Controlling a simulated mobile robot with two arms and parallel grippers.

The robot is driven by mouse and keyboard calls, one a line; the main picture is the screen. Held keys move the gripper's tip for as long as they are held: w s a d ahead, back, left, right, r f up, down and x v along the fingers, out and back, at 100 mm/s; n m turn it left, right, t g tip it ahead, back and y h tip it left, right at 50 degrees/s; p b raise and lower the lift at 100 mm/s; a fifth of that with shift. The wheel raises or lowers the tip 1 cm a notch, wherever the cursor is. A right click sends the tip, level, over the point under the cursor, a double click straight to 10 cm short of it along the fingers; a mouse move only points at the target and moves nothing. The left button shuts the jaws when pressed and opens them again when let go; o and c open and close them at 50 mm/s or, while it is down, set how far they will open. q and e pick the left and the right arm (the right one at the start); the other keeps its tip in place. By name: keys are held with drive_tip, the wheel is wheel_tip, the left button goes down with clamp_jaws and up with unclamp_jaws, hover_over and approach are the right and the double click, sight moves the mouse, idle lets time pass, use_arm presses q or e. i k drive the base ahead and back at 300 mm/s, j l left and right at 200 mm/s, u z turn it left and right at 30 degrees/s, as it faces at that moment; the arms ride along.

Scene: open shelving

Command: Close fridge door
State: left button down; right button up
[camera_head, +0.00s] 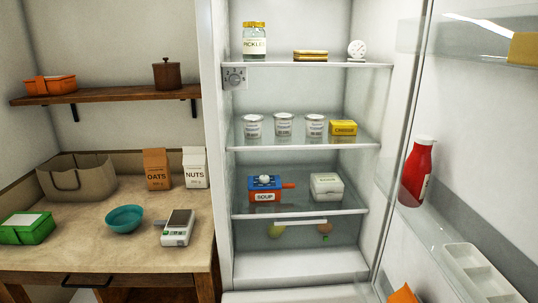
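The fridge (210,150) stands open in the middle of the head view, its lit inside facing me. Its door (474,145) is swung wide open on the right and runs out of the picture at the right edge. The door's inner side faces me and has clear shelves. A red bottle (417,172) stands on one door shelf, near a white egg tray (480,272). An orange item (403,295) shows low by the door, cut off by the bottom edge. The door handle is hidden. Neither of my grippers is in view.
Fridge shelves hold a pickles jar (254,39), several white tubs (283,125), a soup box (264,188) and a white container (327,187). Left of the fridge, a counter (85,245) holds a scale (178,228), teal bowl (124,219) and cartons (157,169). A wall shelf (110,95) hangs above.

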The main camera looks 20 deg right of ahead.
sight(480, 109)
drive_tip(key=k+l, duration=0.1)
drive_tip(key=l, duration=0.35)
drive_tip(key=k+l, duration=0.1)
drive_tip(key=l, duration=0.35)
drive_tip(key=k+l, duration=0.1)
drive_tip(key=l, duration=0.3)
drive_tip(key=k+l, duration=0.1)
drive_tip(key=l, duration=0.35)
drive_tip(key=k+l, duration=0.15)
drive_tip(key=l, duration=0.3)
drive_tip(key=k+l, duration=0.1)
drive_tip(key=l, duration=0.35)
